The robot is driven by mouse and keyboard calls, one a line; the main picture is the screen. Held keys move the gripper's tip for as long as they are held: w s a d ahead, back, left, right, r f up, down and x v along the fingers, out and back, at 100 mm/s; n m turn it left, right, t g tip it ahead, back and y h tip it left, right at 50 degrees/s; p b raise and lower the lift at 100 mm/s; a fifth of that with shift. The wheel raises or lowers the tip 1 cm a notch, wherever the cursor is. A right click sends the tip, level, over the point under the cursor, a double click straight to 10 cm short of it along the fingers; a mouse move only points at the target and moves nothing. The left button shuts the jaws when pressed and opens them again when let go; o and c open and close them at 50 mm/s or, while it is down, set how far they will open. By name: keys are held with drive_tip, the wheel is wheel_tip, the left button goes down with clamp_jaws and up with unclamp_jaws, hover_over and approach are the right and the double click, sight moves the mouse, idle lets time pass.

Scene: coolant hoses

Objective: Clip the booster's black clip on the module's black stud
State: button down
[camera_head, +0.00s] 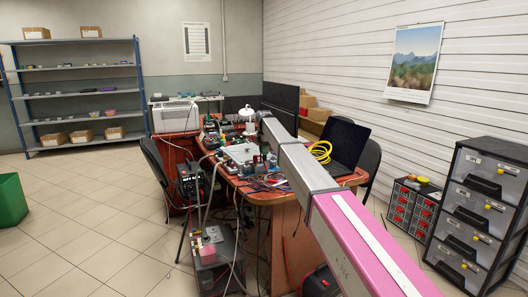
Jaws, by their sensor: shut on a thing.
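A cluttered workbench (262,198) with a reddish-orange top stands in the middle of the head view. Small devices, cables and a pale box-like unit (240,153) crowd it. I cannot tell whether that unit is the module. The booster, its black clip and the black stud are too small to make out or are hidden. A long pink and grey beam, apparently my arm, runs from the lower right up over the bench and covers part of it. I cannot make out my gripper.
A black laptop (343,145) and a coiled yellow cable (321,152) lie at the bench's right. Drawer units (479,212) stand at the right. A cart (215,246) with hanging cables stands in front of the bench. A green bin (10,200) is far left. The left floor is clear.

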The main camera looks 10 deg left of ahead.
drive_tip(key=shift+f, duration=0.3)
idle(0.5)
drive_tip(key=c, duration=0.7)
unclamp_jaws()
drive_tip(key=shift+r, duration=0.15)
drive_tip(key=shift+r, duration=4.4)
